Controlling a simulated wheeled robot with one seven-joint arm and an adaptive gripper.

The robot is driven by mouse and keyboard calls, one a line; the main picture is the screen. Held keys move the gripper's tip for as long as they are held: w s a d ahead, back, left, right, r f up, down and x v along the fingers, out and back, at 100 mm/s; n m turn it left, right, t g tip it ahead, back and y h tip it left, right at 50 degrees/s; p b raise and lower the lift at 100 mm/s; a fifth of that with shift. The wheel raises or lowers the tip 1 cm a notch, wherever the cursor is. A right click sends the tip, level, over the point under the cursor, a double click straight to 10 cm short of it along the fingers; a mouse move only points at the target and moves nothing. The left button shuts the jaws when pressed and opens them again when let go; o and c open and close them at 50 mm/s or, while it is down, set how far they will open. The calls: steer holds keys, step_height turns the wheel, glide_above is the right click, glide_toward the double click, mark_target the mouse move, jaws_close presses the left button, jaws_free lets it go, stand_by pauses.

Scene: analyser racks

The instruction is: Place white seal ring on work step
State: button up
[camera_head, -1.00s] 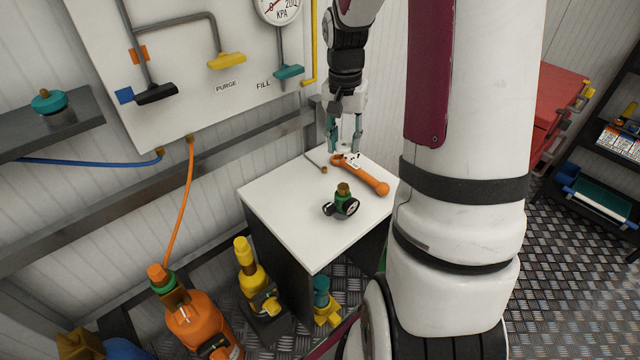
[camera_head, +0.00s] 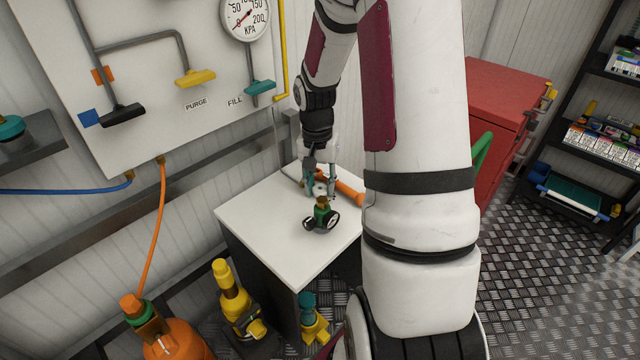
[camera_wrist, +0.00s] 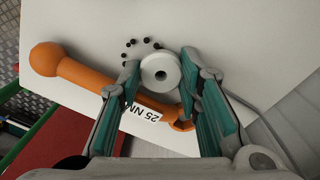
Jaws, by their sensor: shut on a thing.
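The white seal ring (camera_wrist: 162,71) is a thick pale disc with a dark centre hole. My gripper (camera_wrist: 160,66) is shut on it, with one teal-padded finger on each side. The ring is small and partly hidden there. I cannot tell whether it touches anything below.
An orange torque wrench (camera_wrist: 95,85) marked 25 NM lies on the white top beside my gripper. Several small black dots (camera_wrist: 145,41) show near the ring. The left part of the top is clear. A panel (camera_head: 150,70) stands behind; orange and yellow bottles stand below.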

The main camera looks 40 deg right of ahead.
steer(key=shift+f, duration=0.15)
steer(key=o, duration=0.8)
step_height(320, 180, up, 12)
steer(key=p, duration=0.2)
steer(key=s+a+r+n, duration=0.3)
steer(key=a+r, duration=0.4)
steer(key=a, duration=0.1)
steer(key=s+a+r+n+t, duration=0.2)
steer(key=s+a+r+n, duration=0.2)
steer(key=s+a+n, duration=0.4)
steer(key=s+a, duration=0.7)
steer(key=s, duration=0.3)
steer(key=shift+s+a+n+t, duration=0.2)
steer(key=shift+s+n+t, duration=0.1)
steer(key=shift+s+t, duration=0.1)
